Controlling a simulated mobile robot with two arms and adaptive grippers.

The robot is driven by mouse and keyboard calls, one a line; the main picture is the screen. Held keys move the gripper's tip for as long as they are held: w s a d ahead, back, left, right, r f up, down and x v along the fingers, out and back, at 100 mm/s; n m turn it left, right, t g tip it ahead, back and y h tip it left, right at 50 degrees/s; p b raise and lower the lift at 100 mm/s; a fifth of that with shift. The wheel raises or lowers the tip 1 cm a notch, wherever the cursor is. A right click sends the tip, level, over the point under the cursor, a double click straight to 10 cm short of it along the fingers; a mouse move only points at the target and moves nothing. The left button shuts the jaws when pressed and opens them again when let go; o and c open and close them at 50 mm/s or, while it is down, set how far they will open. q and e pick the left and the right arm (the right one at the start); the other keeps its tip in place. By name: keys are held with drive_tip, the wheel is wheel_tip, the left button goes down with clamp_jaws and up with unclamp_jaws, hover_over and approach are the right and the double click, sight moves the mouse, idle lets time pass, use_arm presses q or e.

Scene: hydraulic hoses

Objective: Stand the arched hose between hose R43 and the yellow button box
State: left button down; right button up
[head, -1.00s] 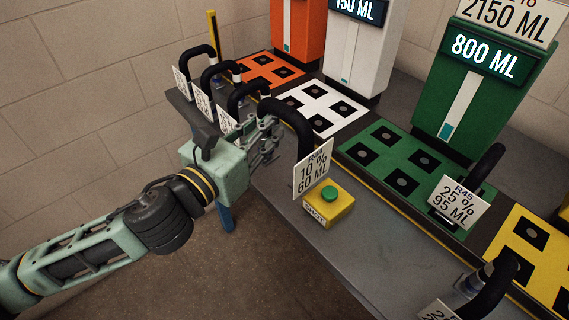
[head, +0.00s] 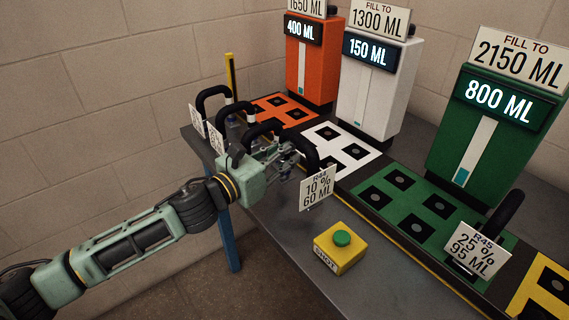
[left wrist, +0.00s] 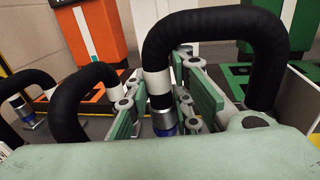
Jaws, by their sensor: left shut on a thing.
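The arched black hose (head: 311,153) carries a white tag reading R44, 10 %, 60 ML (head: 318,187). My left gripper (head: 287,163) is shut on one leg of it, just above a blue end. In the left wrist view the hose (left wrist: 215,28) arches over the fingers (left wrist: 165,108), upright. I cannot tell whether its lower ends touch the bench. The yellow button box (head: 340,250), with a green button, stands in front and to the right, apart from the hose. The neighbouring hose (head: 263,127), left of the held one, may be R43; its tag cannot be read. My right gripper is out of view.
More arched hoses (head: 212,92) stand at the left end of the bench. Orange, white and green dispensers (head: 380,85) stand behind square-marked mats. Hose R45 (head: 508,212) stands at right. Bare grey bench (head: 300,232) lies left of the button box.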

use_arm(q)
drive_tip(key=shift+w+f, duration=0.15)
drive_tip(key=shift+f, duration=1.8)
drive_tip(key=shift+f, duration=0.2)
drive_tip(key=c, duration=1.5)
unclamp_jaws()
drive_tip(key=shift+c, duration=0.2)
